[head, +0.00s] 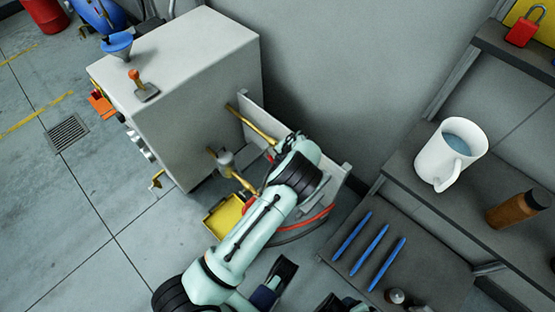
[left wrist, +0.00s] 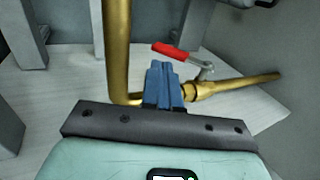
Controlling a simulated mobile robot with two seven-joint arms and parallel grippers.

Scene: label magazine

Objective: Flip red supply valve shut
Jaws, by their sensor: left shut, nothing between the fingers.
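The red valve handle (left wrist: 170,50) shows in the left wrist view. It reaches up and left from a grey stem on a brass valve body (left wrist: 205,90), at an angle to the brass pipe. My left gripper (left wrist: 160,70) is shut and empty, its blue fingertips just below the handle's left end and in front of the pipe. I cannot tell whether they touch anything. In the head view my left arm reaches to the pipework beside the grey cabinet (head: 180,70) and hides its fingertips and most of the valve.
A thick upright brass pipe (left wrist: 116,45) stands left of my fingers. A yellow tray (head: 222,217) lies on the floor by the cabinet. Shelves at right hold a white mug (head: 437,160), a brown bottle (head: 512,209) and a red padlock (head: 524,31). Blue bars (head: 373,249) lie lower.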

